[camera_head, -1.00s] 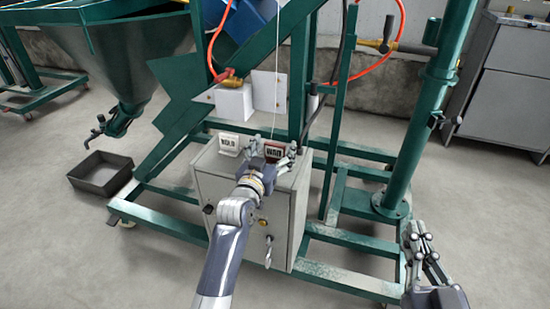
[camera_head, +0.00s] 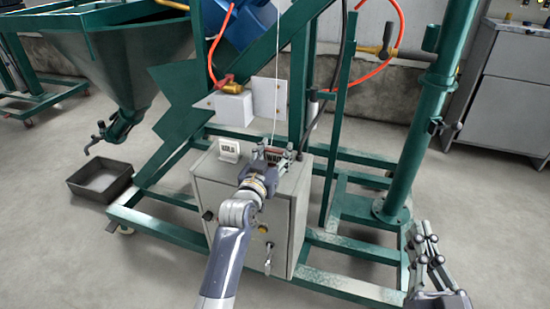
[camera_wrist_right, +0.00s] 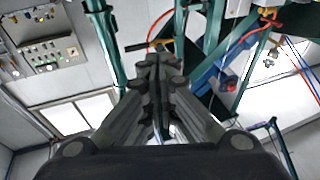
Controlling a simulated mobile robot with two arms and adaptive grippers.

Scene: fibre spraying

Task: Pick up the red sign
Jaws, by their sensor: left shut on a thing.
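My right gripper (camera_head: 424,238) is at the lower right in the head view, away from the sign. Its fingers are together and empty in the right wrist view (camera_wrist_right: 158,72).
A white sign (camera_head: 229,149) stands on the grey cabinet (camera_head: 245,190) to the left. Green frame posts and beams surround the cabinet. A thin cable (camera_head: 277,90) hangs just behind the gripper. A black tray (camera_head: 99,181) lies on the floor at left. The floor in front is clear.

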